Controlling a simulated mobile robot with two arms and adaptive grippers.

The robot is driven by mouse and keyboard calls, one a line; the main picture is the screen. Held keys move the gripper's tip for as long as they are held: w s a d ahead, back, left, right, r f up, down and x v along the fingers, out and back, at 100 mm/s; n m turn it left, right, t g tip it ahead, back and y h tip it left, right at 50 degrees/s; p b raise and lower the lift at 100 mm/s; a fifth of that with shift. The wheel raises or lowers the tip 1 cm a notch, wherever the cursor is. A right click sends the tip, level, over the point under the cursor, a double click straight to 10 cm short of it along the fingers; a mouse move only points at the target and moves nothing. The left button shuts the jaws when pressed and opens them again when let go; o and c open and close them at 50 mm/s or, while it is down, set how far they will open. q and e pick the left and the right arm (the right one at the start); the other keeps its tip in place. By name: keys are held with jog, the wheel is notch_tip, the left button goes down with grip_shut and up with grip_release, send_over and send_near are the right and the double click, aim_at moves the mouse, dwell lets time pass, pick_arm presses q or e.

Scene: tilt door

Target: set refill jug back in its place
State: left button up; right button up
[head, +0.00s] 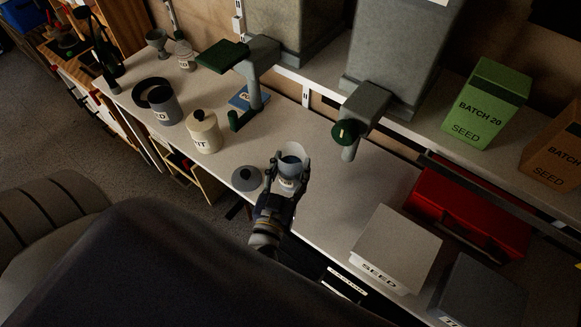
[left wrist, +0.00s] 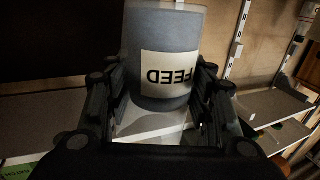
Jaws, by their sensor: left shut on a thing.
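The refill jug (head: 292,151) is a clear-walled vessel with a grey-blue inside, near the middle of the head view. My left gripper (head: 289,170) is shut on it, with one finger on each side. In the left wrist view the jug (left wrist: 160,28) shows large between the fingers of my left gripper (left wrist: 163,95). Its pale label reads FEED, upside down in that view. The jug is over the front part of the pale worktop (head: 330,200); I cannot tell whether its base touches. My right gripper is not in view.
A grey round lid (head: 246,179) lies left of the jug. A cream canister (head: 204,135) and a grey canister (head: 165,107) stand further left. Dispenser spouts (head: 360,112) overhang the worktop behind. A white SEED box (head: 396,250) and a red case (head: 470,212) are right.

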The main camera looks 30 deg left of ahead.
aim_at(287, 189)
pick_arm(q)
jog(key=shift+p, duration=0.35)
notch_tip(287, 189, down, 5)
jog(key=b, duration=0.3)
jog(key=shift+f+b, duration=0.1)
jog(key=shift+b, duration=0.25)
jog(key=shift+f+b, duration=0.6)
jog(key=shift+f, duration=0.7)
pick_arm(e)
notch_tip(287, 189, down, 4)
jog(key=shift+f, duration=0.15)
pick_arm(q)
jog(key=shift+f, duration=0.35)
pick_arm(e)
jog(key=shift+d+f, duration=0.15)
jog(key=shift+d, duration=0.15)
pick_arm(q)
jog(key=o, duration=1.4)
